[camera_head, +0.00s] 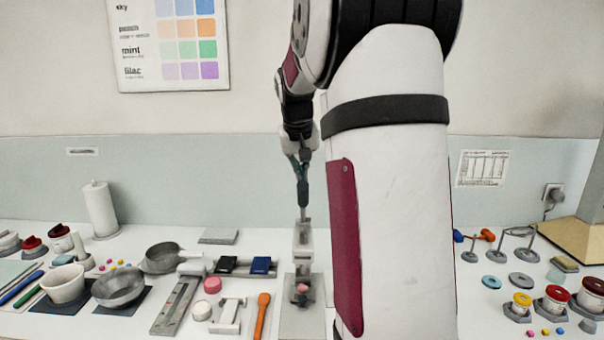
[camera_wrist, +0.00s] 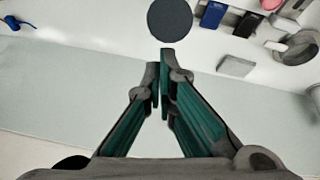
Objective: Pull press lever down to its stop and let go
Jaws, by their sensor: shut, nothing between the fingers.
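The press (camera_head: 304,262) is a narrow pale grey stand on a grey base at the middle of the bench, with a small pink piece low in it. My gripper (camera_head: 303,212) points down just above the top of the press in the head view. It is shut and empty; its green fingers meet at the tips in the wrist view (camera_wrist: 163,55). A dark round disc (camera_wrist: 170,20) lies just beyond the fingertips in the wrist view; I cannot tell whether it belongs to the press. I cannot make out the press lever, nor whether my gripper touches it.
Small stands (camera_head: 508,243) and colored jars (camera_head: 556,300) are at the right. My arm hides the bench right of the press. A wall rises behind.

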